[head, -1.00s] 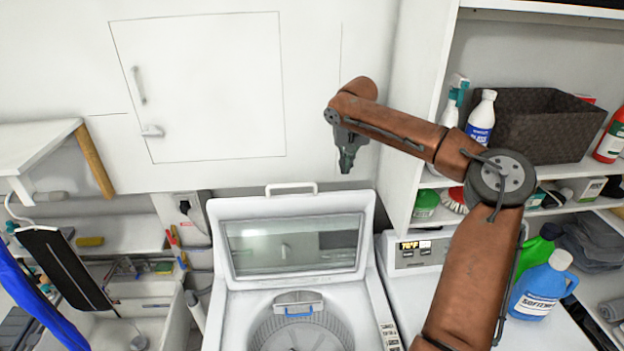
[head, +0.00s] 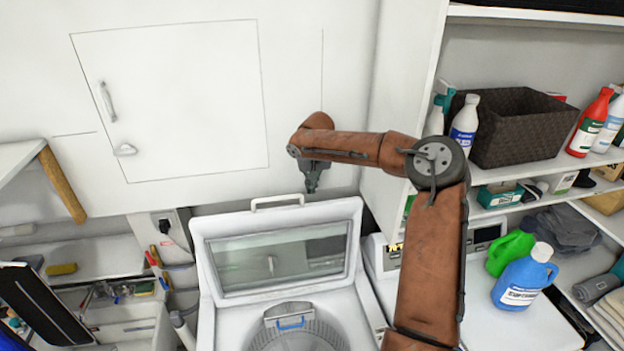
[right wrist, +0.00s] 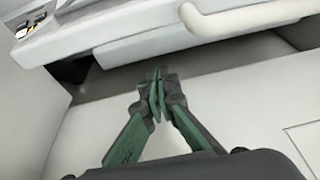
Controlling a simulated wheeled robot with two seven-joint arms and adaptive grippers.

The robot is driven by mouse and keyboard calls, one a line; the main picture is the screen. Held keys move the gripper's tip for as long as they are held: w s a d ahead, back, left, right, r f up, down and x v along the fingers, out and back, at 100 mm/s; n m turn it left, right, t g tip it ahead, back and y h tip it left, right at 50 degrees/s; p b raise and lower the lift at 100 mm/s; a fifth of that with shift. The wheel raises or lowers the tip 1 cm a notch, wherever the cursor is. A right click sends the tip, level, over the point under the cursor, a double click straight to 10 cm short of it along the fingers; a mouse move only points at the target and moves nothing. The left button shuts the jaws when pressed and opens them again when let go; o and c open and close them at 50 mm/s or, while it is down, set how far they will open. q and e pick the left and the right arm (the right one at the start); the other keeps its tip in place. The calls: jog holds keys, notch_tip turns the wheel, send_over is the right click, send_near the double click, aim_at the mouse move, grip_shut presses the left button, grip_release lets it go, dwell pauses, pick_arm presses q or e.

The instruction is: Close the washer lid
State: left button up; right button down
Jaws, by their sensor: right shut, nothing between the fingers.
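The washer (head: 212,316) is a white top-loader with its lid (head: 205,250) standing open, tilted up and back. The lid has a glass window and a white handle (head: 277,201) along its top edge. The drum (head: 297,338) is exposed below it. My right gripper (head: 312,190) points down behind and to the right of the lid handle, apart from it. In the right wrist view the gripper (right wrist: 158,82) has its fingers together and empty, with the lid's handle (right wrist: 250,20) beyond it at the upper right. My left gripper is not in view.
A white wall with a cabinet door (head: 170,100) rises behind the washer. Shelves at the right hold a dark woven basket (head: 525,125) and bottles. A blue jug (head: 524,280) and a green jug (head: 510,252) stand right of my right arm.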

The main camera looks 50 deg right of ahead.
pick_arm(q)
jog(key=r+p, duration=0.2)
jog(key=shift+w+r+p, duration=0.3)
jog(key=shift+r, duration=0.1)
pick_arm(e)
jog(key=s+a, duration=0.2)
jog(key=s, duration=0.1)
jog(key=shift+s+a+f, duration=0.15)
jog(key=shift+s+a, duration=0.05)
jog(key=shift+s, duration=0.1)
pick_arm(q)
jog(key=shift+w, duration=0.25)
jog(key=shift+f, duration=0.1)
pick_arm(e)
jog(key=shift+a, duration=0.15)
